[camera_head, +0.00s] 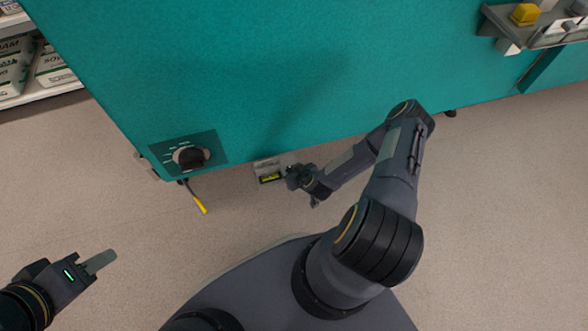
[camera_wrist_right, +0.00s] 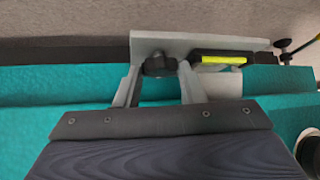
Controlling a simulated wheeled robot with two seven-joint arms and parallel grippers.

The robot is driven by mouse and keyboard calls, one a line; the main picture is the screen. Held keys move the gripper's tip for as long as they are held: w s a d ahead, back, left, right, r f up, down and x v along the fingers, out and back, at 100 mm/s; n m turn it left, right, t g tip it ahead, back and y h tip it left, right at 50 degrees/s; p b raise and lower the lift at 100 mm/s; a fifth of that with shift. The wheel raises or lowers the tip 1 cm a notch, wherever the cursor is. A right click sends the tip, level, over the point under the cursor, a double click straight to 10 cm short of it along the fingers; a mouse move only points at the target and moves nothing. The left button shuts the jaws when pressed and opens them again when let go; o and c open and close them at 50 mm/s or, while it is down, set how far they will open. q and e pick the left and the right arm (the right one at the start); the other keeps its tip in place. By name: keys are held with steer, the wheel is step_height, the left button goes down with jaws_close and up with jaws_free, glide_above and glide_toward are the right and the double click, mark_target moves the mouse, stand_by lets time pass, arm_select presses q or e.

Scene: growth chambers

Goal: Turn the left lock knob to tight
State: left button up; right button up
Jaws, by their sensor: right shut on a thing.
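A black lock knob (camera_wrist_right: 159,64) sits on a grey bracket (camera_wrist_right: 215,43) in the right wrist view. The two grey fingers of my right gripper (camera_wrist_right: 160,80) are on either side of this knob and shut on it. In the head view my right gripper (camera_head: 290,178) is at the lower edge of the teal cabinet, beside the bracket (camera_head: 266,165), and the knob is hidden there. Whether the knob is tight or loose cannot be read. My left gripper (camera_head: 98,262) is low at the left, away from the cabinet; its jaw gap cannot be seen.
The teal cabinet (camera_head: 270,70) fills the upper middle. A black dial (camera_head: 191,158) is on its panel, with a yellow-tipped lever (camera_head: 200,205) below. A black holder with a yellow-green strip (camera_wrist_right: 222,59) is beside the knob. A shelf with bags (camera_head: 55,68) stands far left. Floor is clear below.

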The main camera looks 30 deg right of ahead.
stand_by(0.4)
steer(key=o, duration=1)
